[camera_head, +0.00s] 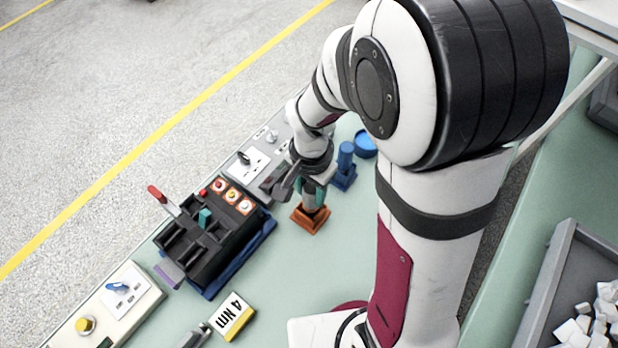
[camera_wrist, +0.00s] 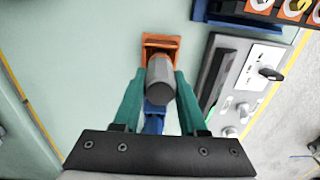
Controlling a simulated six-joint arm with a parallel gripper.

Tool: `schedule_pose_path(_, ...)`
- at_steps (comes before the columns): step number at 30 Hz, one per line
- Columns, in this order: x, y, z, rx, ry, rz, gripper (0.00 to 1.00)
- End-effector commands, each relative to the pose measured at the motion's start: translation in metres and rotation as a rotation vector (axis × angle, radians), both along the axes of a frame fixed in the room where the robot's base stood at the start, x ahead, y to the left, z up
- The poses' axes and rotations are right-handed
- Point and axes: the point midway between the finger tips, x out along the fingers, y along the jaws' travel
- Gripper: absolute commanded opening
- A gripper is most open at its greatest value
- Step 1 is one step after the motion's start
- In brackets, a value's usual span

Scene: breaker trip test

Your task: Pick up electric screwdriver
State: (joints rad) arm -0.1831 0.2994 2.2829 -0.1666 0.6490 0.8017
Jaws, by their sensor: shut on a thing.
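The electric screwdriver (camera_wrist: 160,80) shows in the wrist view as a grey, rounded cylinder standing between my two teal fingers. Its lower end is at an orange holder (camera_wrist: 160,41), which also shows in the head view (camera_head: 310,219) on the green bench. My gripper (camera_wrist: 160,90) is shut on the screwdriver from above, one finger on each side. In the head view my gripper (camera_head: 313,190) is directly over the orange holder, and my wrist hides most of the tool. I cannot tell whether the tool is clear of the holder.
A black breaker fixture (camera_head: 212,240) with a red-handled lever stands left of the holder. A blue stand (camera_head: 345,170) and a blue round dish (camera_head: 365,144) are close on the right. A yellow "4 Nm" block (camera_head: 233,316) lies in front. A grey tray (camera_head: 560,270) is at right.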

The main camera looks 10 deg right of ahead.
Motion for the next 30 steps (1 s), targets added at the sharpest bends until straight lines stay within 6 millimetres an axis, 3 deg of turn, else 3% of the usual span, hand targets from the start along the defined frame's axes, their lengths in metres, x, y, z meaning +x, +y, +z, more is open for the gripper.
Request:
schedule_pose_path(3, 0.0, 0.0, 0.0, 0.0, 0.0, 0.0, 0.0)
schedule_pose_path(13, 0.001, 0.0, 0.004, 0.001, -0.002, 0.0, 0.0)
schedule_pose_path(20, 0.002, 0.0, 0.044, 0.001, -0.007, -0.001, 0.0)
schedule_pose_path(30, -0.029, -0.08, 0.092, -0.001, -0.005, -0.008, 0.0)
